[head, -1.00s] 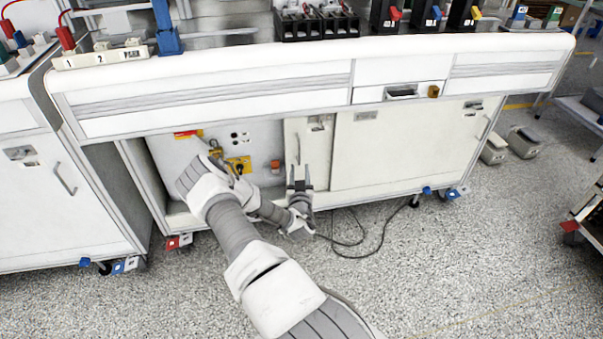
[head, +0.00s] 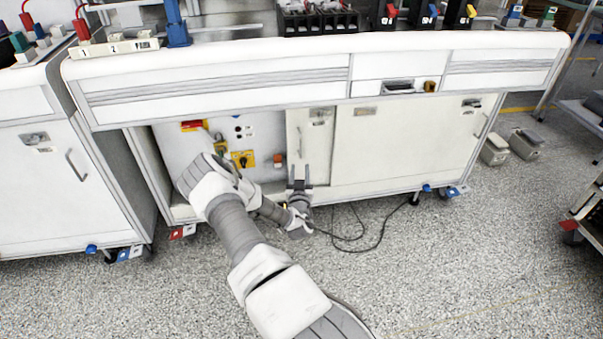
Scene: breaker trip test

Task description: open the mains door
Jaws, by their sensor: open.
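A narrow cream door (head: 318,158), which looks like the mains door, sits in the middle of the bench's lower front. It appears shut. A thin upright handle (head: 300,141) runs along its left side, and a small latch plate or label shows near its top. My gripper (head: 299,182) is low in front of this door, fingers pointing up, just below the handle in the picture. Its jaws are open, with nothing seen between them. I cannot tell whether the fingertips touch the door.
Left of the door is a grey panel (head: 175,151) with yellow switch plates and a red-yellow switch, partly hidden by my arm. A wide cream door (head: 400,145) is to the right. The white bench front (head: 215,88) overhangs above. A black cable (head: 372,240) lies on the floor.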

